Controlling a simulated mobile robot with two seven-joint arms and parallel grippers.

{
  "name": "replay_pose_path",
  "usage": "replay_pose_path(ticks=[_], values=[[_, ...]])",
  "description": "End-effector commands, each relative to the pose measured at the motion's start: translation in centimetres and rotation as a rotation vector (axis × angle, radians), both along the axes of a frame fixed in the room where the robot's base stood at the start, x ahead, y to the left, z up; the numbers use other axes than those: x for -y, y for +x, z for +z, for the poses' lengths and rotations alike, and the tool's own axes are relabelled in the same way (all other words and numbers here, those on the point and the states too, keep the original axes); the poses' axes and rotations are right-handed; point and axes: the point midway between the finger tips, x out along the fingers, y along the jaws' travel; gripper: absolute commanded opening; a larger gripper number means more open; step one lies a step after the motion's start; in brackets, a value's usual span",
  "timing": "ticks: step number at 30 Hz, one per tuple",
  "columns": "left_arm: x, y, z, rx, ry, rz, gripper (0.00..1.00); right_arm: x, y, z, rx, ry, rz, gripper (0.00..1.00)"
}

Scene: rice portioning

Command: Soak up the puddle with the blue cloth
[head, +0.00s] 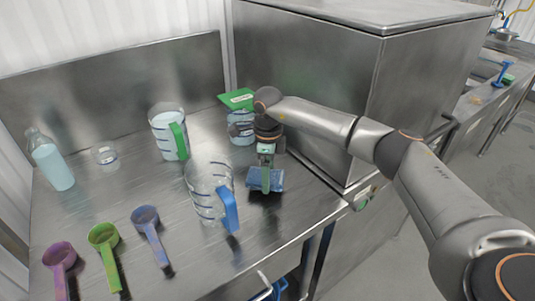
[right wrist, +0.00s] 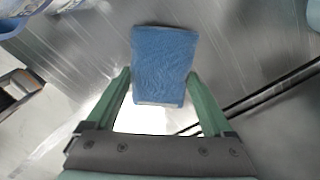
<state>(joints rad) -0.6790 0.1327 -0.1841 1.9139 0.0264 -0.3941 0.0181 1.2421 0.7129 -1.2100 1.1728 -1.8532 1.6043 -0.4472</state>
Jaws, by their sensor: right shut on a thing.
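The blue cloth (head: 276,183) is at the front right of the steel table, near its right edge. My right gripper (head: 266,181) points down over it and is shut on it. In the right wrist view the cloth (right wrist: 163,62) lies between the two green fingertips (right wrist: 159,76) and reaches beyond them. I cannot tell whether the cloth touches the tabletop. I cannot make out the puddle against the shiny steel; a bright patch below the cloth in the wrist view may be glare. My left gripper is out of view.
A clear jug with a blue handle (head: 229,210) stands just left of the cloth. A green-handled jug (head: 179,140), a clear container (head: 240,133) and a green card (head: 237,98) are behind. Several scoops (head: 103,236) lie front left; a bottle (head: 50,162) stands far left. A steel cabinet (head: 310,80) bounds the right.

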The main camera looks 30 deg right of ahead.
Motion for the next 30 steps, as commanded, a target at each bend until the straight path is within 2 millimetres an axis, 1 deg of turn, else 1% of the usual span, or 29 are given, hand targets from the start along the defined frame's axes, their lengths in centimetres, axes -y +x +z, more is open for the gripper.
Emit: replay_pose_path(ticks=[1,3,30], values=[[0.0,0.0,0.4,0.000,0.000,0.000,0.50,0.0,0.0,0.5,0.001,0.000,0.000,0.33],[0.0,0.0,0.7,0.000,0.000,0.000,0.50,0.0,0.0,0.9,0.001,0.000,-0.001,0.33],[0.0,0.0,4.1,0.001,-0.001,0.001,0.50,0.0,-0.1,5.4,0.002,0.001,-0.005,0.33]])
